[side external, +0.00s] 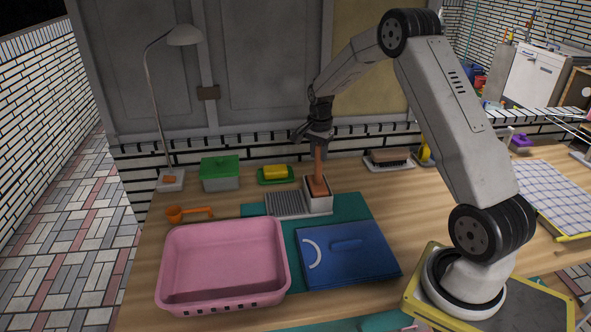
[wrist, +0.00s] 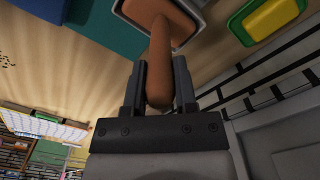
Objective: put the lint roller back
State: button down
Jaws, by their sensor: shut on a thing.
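The lint roller (side external: 319,165), orange-brown with an upright handle, stands with its lower end in a small white holder (side external: 319,207). A grey ridged tray (side external: 286,204) adjoins the holder on its left. My gripper (side external: 317,142) points down above the holder and is shut on the handle. In the wrist view, both fingers of my gripper (wrist: 159,88) flank the handle (wrist: 160,60), and its wide end lies inside the rim of the holder (wrist: 125,8). Whether it rests on the holder's bottom is hidden.
A pink basket (side external: 222,262) and a blue folded item (side external: 345,255) lie in front. A green-lidded box (side external: 220,172), a yellow block on a green dish (side external: 275,173), a lamp (side external: 160,110) and a brush (side external: 388,158) stand along the back. An orange scoop (side external: 188,213) lies at left.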

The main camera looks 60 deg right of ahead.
jog(key=shift+f, duration=0.5)
jog(key=shift+c, duration=2)
grip_release()
jog(key=shift+r, duration=0.1)
notch_tip(320, 180, up, 13)
jog(key=shift+f, duration=0.1)
jog(key=shift+a, duration=0.1)
jog(key=s+a+f+n+t, duration=0.1)
jog(key=s+a+f+n, duration=0.1)
jog(key=a+n, duration=0.35)
jog(key=s+a+f+n, duration=0.1)
jog(key=s+a+n, duration=0.15)
jog(key=a, duration=0.65)
jog(key=s+a+f+n+t, duration=0.1)
jog(key=s+a+f+n, duration=0.4)
jog(key=s+a+n, duration=0.5)
jog(key=shift+s+a+t, duration=0.3)
jog(key=shift+s+a, duration=0.3)
jog(key=shift+s, duration=0.3)
